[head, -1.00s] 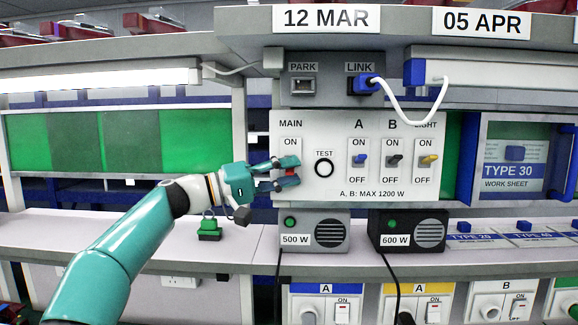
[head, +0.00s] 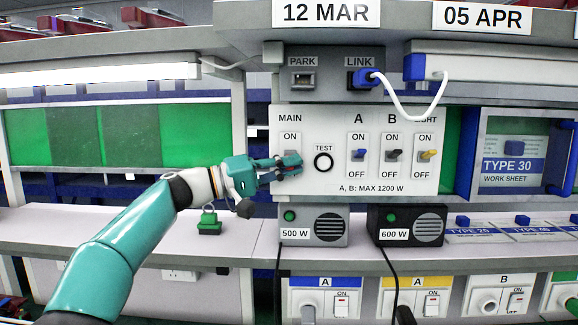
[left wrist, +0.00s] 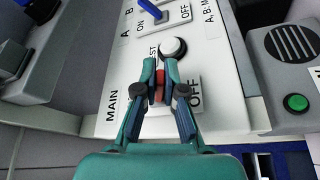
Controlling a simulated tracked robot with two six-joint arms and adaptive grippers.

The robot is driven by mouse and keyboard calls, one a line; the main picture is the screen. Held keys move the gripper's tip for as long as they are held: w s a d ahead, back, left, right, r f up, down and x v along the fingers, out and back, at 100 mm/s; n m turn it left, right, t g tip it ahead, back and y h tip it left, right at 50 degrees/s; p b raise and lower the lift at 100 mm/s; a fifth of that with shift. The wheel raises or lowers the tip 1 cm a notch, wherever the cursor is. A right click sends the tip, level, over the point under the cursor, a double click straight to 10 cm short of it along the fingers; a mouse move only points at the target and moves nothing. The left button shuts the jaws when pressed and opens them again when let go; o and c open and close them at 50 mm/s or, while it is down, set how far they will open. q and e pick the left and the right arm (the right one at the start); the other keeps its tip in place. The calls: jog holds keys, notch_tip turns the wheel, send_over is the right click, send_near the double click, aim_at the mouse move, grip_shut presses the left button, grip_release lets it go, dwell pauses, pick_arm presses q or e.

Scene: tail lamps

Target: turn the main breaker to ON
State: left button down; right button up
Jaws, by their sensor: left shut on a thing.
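The main breaker sits at the left of the white switch panel (head: 348,185), under the word MAIN. Its ON label (head: 290,137) shows above my fingers; its OFF label (left wrist: 196,92) shows in the left wrist view. My left gripper (head: 288,165) is at the breaker, and its fingers cover most of it in the head view. In the left wrist view the fingers are shut on the red breaker lever (left wrist: 160,86), one on each side. Whether the lever stands at ON or OFF I cannot tell. My right gripper is in neither view.
A round TEST button (head: 324,162) is just right of the breaker. Switches A (head: 359,155), B (head: 394,156) and a yellow light switch (head: 429,155) follow. A 500 W unit (head: 314,228) stands below the panel. A green padlock-like object (head: 209,223) stands on the bench.

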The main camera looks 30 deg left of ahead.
pick_arm(q)
jog(key=n+p, duration=0.1)
jog(key=p, duration=0.1)
jog(key=r+n+y+p, duration=0.1)
jog(key=n+p, duration=0.1)
jog(key=n+g+p, duration=0.1)
jog(key=n+p, duration=0.1)
jog(key=p, duration=0.1)
jog(key=shift+s+r+y, duration=0.1)
jog(key=shift+r+y, duration=0.3)
jog(key=shift+r+n+g+p, duration=0.1)
jog(key=shift+n+g+p, duration=0.3)
jog(key=shift+n, duration=0.5)
jog(key=shift+r+n+g+y, duration=0.25)
jog(key=shift+n+g, duration=0.35)
jog(key=shift+n, duration=0.5)
jog(key=shift+f, duration=0.1)
jog(key=c, duration=1.3)
grip_release()
jog(key=shift+a, duration=0.1)
jog(key=shift+o, duration=0.2)
jog(key=shift+r, duration=0.2)
